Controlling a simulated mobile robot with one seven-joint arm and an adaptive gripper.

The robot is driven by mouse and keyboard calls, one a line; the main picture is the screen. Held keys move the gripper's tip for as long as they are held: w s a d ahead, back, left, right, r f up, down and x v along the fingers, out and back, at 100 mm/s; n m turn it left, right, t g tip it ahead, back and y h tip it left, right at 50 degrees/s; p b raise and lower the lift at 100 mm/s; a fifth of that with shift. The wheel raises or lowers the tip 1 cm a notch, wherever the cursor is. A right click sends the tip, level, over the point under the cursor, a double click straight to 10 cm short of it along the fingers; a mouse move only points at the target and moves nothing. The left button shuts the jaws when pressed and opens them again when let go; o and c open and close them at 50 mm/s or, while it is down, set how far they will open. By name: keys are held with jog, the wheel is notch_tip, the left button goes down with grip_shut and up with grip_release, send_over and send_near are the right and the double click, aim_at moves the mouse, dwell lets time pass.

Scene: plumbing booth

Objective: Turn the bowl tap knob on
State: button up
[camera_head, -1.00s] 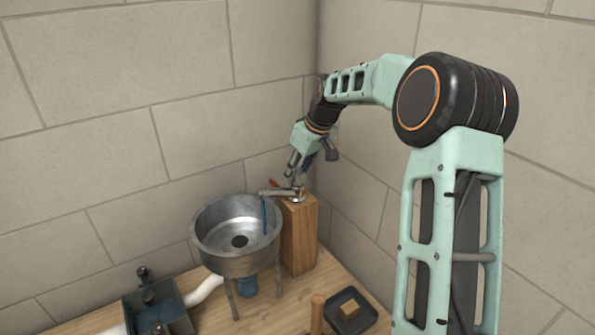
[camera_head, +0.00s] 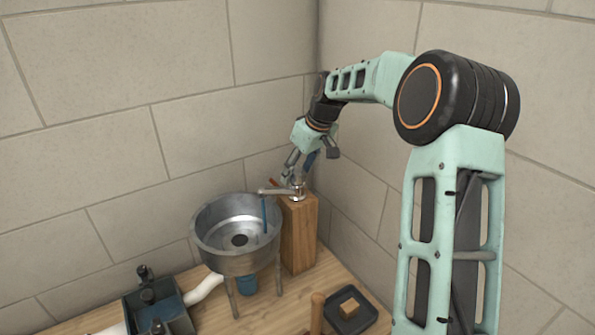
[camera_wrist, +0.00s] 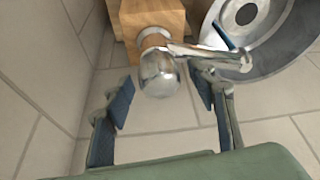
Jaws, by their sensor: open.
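The metal bowl (camera_head: 237,262) stands on thin legs, and its rim also shows in the wrist view (camera_wrist: 300,45). The tap spout (camera_head: 273,192) reaches from a wooden block (camera_head: 299,238) over the bowl, with a thin blue strip (camera_head: 265,214) hanging below its end. In the wrist view the rounded chrome tap knob (camera_wrist: 158,73) sits at the block's end, with the spout (camera_wrist: 205,53) running right. My gripper (camera_wrist: 161,92) is open, its blue-padded fingers on either side of the knob. The right finger is near the spout; I cannot tell whether they touch.
A dark blue box (camera_head: 160,308) with a white pipe (camera_head: 205,290) is at lower left. Tiled walls are close behind and to the right.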

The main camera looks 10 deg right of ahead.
jog(key=v, duration=1.1)
jog(key=shift+s+r, duration=0.15)
jog(key=shift+r, duration=0.2)
